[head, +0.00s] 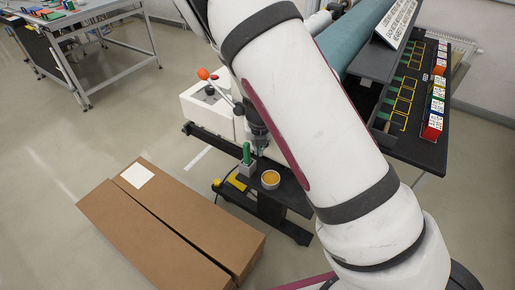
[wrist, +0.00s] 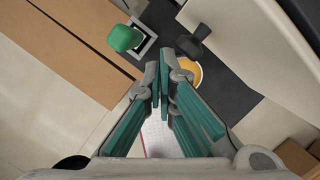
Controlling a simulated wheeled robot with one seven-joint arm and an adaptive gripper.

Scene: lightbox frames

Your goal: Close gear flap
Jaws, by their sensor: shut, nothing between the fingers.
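A white machine housing (head: 207,108) stands behind the small black shelf, with an orange-knobbed lever on top. In the wrist view a large pale panel (wrist: 250,45) fills the upper right, with a black knob-like part (wrist: 194,41) at its near edge. I cannot tell for sure which part is the gear flap, or whether it is open. My gripper (wrist: 165,60) is shut and empty, its green-padded fingers pointing toward the black shelf beside the black knob. In the head view my gripper (head: 261,150) is small and partly hidden by my arm. Contact with the knob cannot be made out.
The black shelf (head: 297,202) carries a green-handled item (head: 246,154) in a grey square holder and a bowl (head: 270,180) of orange-yellow contents. A long cardboard box (head: 165,222) lies on the floor in front. A black table (head: 420,150) with colored blocks stands right.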

